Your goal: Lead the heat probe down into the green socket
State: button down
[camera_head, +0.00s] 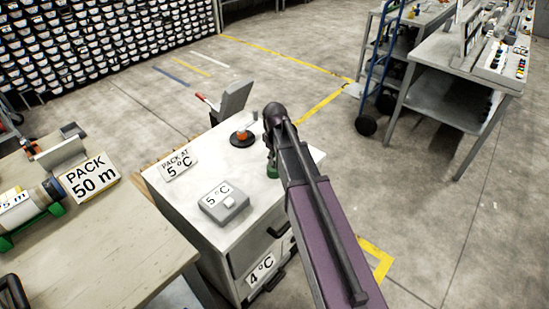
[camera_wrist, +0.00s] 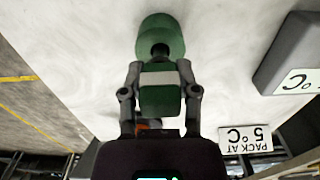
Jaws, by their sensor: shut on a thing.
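The heat probe (camera_wrist: 160,98) has a green body with a white band, and my gripper (camera_wrist: 160,73) is shut on it, one finger on each side. A dark round part is at its far end. Beyond that is a rounded green thing on the white top, apparently the green socket (camera_wrist: 160,28). The dark end overlaps it in the wrist view; I cannot tell whether it is inside. In the head view a bit of green (camera_head: 271,167) shows beside my arm; whether it is probe or socket is unclear. My arm hides the rest.
The white cabinet top (camera_head: 180,190) carries a grey box marked 5 °C (camera_head: 224,201), a "PACK AT 5 °C" sign (camera_head: 178,164) and an orange piece on a dark disc (camera_head: 242,137). A grey upright panel (camera_head: 233,99) stands behind. A workbench (camera_head: 110,245) is at left.

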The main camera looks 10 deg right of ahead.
jog(key=shift+c, duration=1.3)
grip_release()
jog(key=shift+r, duration=0.15)
notch_tip(320, 180, up, 9)
jog(key=p, duration=0.9)
jog(key=shift+f, duration=0.2)
jog(key=shift+s, duration=0.1)
jog(key=s+m, duration=0.7)
jog(key=s, duration=0.8)
jog(key=shift+s, duration=0.4)
jog(key=shift+a, duration=0.1)
